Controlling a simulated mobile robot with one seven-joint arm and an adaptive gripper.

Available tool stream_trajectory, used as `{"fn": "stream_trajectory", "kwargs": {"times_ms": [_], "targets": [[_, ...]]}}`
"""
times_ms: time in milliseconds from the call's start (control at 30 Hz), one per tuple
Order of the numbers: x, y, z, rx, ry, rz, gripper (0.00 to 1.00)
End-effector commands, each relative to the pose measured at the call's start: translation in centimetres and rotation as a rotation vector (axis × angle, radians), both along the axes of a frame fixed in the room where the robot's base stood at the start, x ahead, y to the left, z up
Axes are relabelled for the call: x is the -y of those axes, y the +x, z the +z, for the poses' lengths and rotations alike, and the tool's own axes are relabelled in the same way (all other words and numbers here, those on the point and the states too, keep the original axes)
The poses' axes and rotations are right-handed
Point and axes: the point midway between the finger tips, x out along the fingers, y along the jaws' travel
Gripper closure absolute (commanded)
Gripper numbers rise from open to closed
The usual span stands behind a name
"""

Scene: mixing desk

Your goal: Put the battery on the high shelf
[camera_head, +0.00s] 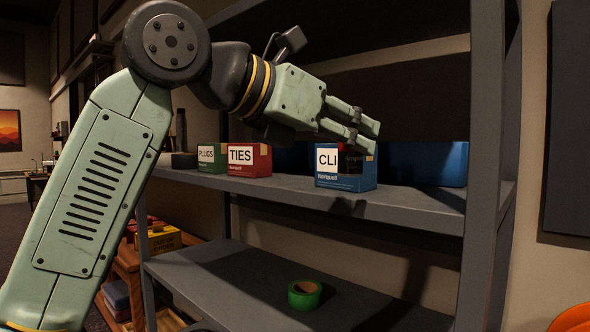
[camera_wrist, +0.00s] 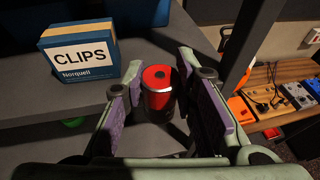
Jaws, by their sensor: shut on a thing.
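The battery, a dark cylinder with a red top (camera_wrist: 157,76), sits upright between the fingers in the wrist view. My gripper (camera_head: 367,138) is shut on it. In the head view, the gripper hangs over the upper of two visible shelf boards (camera_head: 425,203), in front of the blue CLIPS box (camera_head: 326,180). A dark shape below the fingertips covers the end of that box's label; it looks like the battery. I cannot tell whether the battery's base touches the board. The CLIPS box also shows left of the battery in the wrist view (camera_wrist: 82,62).
A green PLUGS box (camera_head: 209,165), a red TIES box (camera_head: 250,166) and a blue bin (camera_head: 430,164) stand on the same board. Green tape (camera_head: 304,294) lies on the lower shelf. A grey shelf post (camera_head: 483,150) stands at the right. The board's front edge is bare.

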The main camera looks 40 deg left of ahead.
Motion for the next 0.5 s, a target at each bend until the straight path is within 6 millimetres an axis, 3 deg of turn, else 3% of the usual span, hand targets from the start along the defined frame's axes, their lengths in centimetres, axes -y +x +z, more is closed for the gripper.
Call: {"fn": "stream_trajectory", "kwargs": {"times_ms": [133,267,500], "targets": [[0.2,-1.0,0.6,0.001,-0.001,0.009,1.0],[0.4,-0.6,0.6,0.0,-0.001,0.008,1.0],[2.3,4.6,-0.1,-0.001,0.002,0.003,1.0]]}}
